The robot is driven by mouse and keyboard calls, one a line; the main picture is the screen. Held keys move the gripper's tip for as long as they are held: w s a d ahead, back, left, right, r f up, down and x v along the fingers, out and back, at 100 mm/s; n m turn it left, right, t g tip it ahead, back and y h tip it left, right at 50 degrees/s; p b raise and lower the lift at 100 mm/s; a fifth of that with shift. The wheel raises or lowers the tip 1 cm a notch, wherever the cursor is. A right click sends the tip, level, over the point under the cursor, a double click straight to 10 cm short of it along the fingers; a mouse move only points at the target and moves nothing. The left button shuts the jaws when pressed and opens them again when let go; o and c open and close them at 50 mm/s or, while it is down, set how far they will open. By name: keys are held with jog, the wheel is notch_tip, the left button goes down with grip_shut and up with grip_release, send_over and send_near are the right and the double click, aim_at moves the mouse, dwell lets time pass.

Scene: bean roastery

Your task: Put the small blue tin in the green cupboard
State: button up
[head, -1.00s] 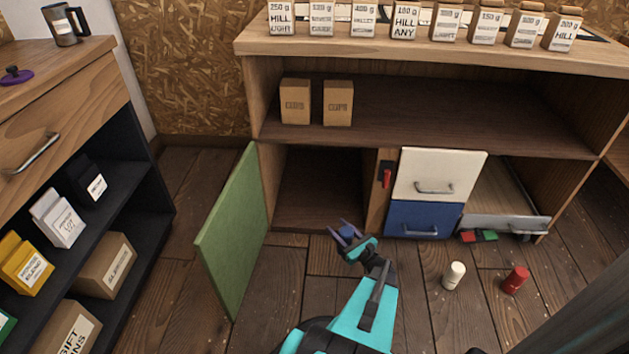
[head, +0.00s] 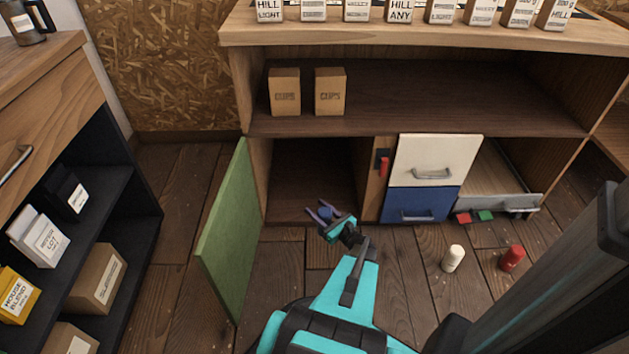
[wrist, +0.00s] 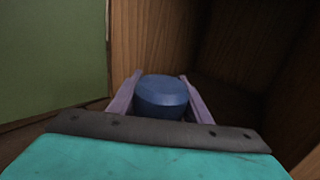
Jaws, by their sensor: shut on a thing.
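The small blue tin (head: 325,213) is between the purple fingers of my gripper (head: 322,211), which is shut on it. In the wrist view the tin (wrist: 162,95) sits between both fingertips (wrist: 160,92), its round top showing. The green cupboard has its green door (head: 228,228) swung wide open to the left. Its dark compartment (head: 312,175) looks empty in the part I see. In the head view my gripper is at the front opening of that compartment; I cannot tell whether the tin is past the front edge. The open door (wrist: 50,60) also shows in the wrist view.
A wooden post with a red handle (head: 384,167) stands right of the opening, beside a white drawer (head: 436,158) and a blue drawer (head: 422,205). A white cylinder (head: 453,258) and a red one (head: 511,258) stand on the floor at right. Two boxes (head: 285,92) stand on the shelf above.

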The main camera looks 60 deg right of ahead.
jog(key=w+d+f+b, duration=0.1)
jog(key=w+d+b, duration=0.3)
jog(key=w+d, duration=0.4)
jog(key=d, duration=0.3)
jog(key=shift+d+f, duration=0.15)
jog(key=shift+d, duration=0.25)
jog(key=shift+w+d, duration=0.1)
jog(key=shift+w+d+f+b, duration=0.1)
jog(key=shift+d+f+b, duration=0.05)
jog(key=shift+f+b, duration=0.4)
jog(key=shift+w+d+f+b, duration=0.15)
jog(key=shift+f+b, duration=0.2)
jog(key=shift+f, duration=0.3)
jog(key=shift+w+d+f+b, duration=0.1)
jog(key=shift+d+f+b, duration=0.05)
jog(key=shift+f+b, duration=0.4)
jog(key=shift+f, duration=0.25)
jog(key=o, duration=1.2)
jog(key=shift+o, duration=0.2)
jog(key=shift+r, duration=0.1)
